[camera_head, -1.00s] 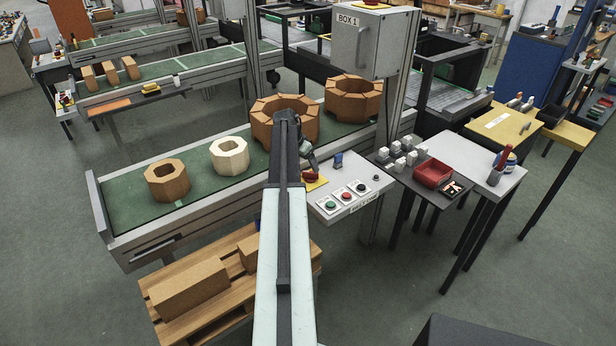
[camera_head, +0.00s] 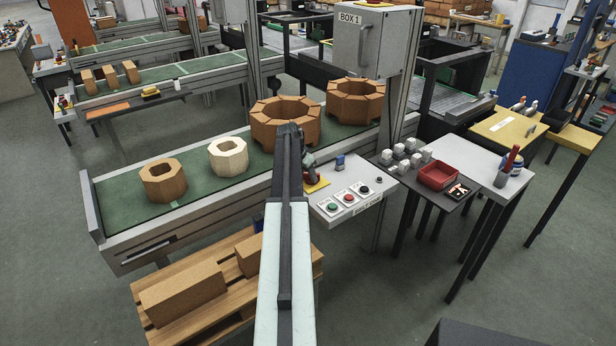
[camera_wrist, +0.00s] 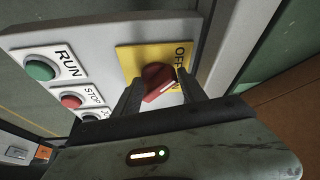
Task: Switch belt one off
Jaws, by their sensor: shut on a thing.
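A red rotary knob (camera_wrist: 158,77) with a white pointer line sits on a yellow plate (camera_wrist: 128,60) in the wrist view. The plate reads OFF, and another word beside it is partly hidden. My gripper (camera_wrist: 162,92) is shut on the knob, one dark finger on each side. In the head view, my gripper (camera_head: 309,168) is down at the control panel (camera_head: 325,205) beside the belt and covers the knob; part of the yellow plate (camera_head: 318,186) shows.
Green RUN (camera_wrist: 40,70) and red STOP (camera_wrist: 71,101) buttons sit beside the plate, with a black one partly hidden. The belt (camera_head: 120,200) carries several brick rings. A grey box marked BOX 1 (camera_head: 368,42) stands behind. A table with a red tray (camera_head: 438,174) is to the right.

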